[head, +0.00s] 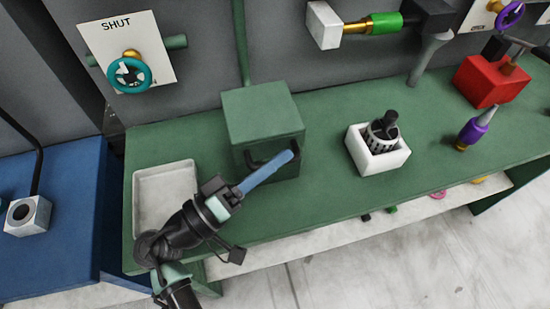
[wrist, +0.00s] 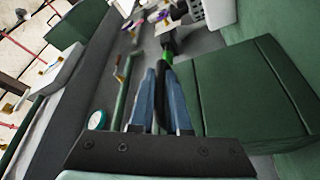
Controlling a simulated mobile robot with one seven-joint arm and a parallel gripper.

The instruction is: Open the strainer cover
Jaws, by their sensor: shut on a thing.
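A green box-shaped housing (head: 263,110) stands on the green bench, with a green pipe behind it; I take it to be the strainer with its cover. A black curved handle (head: 252,158) shows low on its front, partly hidden by my gripper's blue fingers. My gripper (head: 290,156) reaches across the front of the box from the lower left. In the wrist view, the fingers (wrist: 163,75) are close together with the dark handle (wrist: 182,95) between them, and the green box (wrist: 235,100) lies just to their right. Whether the cover stands ajar is unclear.
A pale tray (head: 140,205) lies left of the box, under my arm. A white holder (head: 385,160) with a black-topped basket (head: 383,133) stands to the right. A teal valve wheel (head: 129,75) is on the wall by a "SHUT" plate. Bench between box and holder is clear.

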